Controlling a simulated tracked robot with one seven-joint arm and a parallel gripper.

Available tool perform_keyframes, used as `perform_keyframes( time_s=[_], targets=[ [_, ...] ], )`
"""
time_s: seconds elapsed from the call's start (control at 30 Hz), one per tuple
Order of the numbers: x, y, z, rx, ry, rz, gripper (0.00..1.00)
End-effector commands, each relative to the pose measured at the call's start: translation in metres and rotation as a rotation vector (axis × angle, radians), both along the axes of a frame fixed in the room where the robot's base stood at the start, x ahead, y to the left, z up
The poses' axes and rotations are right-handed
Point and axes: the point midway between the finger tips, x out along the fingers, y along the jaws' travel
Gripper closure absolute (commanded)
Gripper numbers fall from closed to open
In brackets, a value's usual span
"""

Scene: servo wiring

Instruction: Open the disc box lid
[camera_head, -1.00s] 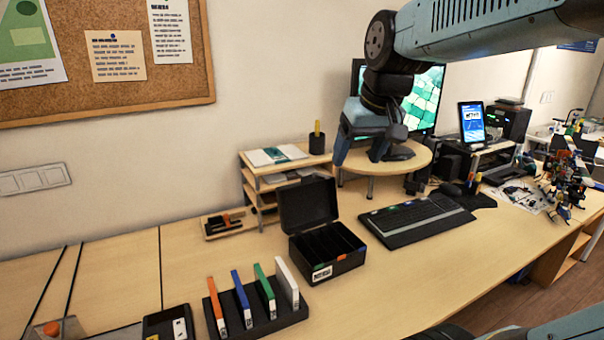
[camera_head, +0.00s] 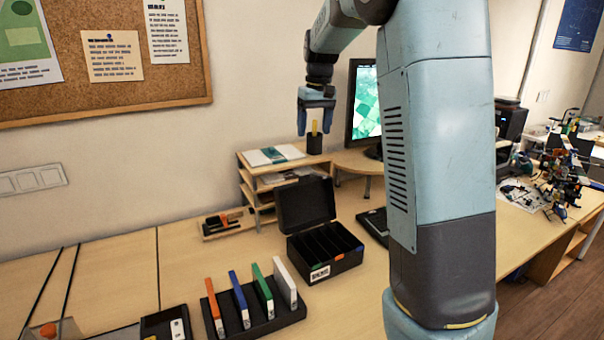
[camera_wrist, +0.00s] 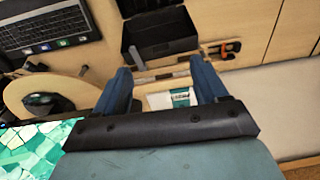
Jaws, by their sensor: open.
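The black disc box (camera_head: 329,255) stands on the desk with its lid (camera_head: 305,204) raised upright at the back. Its inside, with several dividers, is exposed. My gripper (camera_head: 315,134) is open and empty, pointing down above the shelf unit behind the box. In the head view it is close to the pen cup, in front of or beside it; the exact gap cannot be told. Both fingers (camera_wrist: 162,82) show apart in the wrist view.
A black rack (camera_head: 255,315) holds several coloured disc cases at the front. The shelf unit (camera_head: 268,172) bears papers and a pen cup (camera_head: 314,144). The keyboard (camera_head: 374,226) is partly hidden by my arm. A monitor (camera_head: 366,100) stands behind. Desk left of the box is partly clear.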

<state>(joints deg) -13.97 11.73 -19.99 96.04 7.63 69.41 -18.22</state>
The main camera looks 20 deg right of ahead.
Motion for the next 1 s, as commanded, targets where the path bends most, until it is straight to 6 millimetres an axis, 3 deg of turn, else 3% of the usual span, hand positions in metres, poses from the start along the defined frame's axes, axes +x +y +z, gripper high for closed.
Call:
perform_keyframes(
  time_s=[0.1,0.33,0.63,1.0],
  targets=[
    [0.028,0.005,-0.015,-0.020,0.030,0.021,0.28],
    [0.058,0.011,-0.032,-0.046,0.062,0.048,0.28],
    [0.063,0.013,-0.052,-0.051,0.070,0.056,0.28],
    [0.063,0.013,-0.117,-0.051,0.071,0.056,0.28]
  ],
)
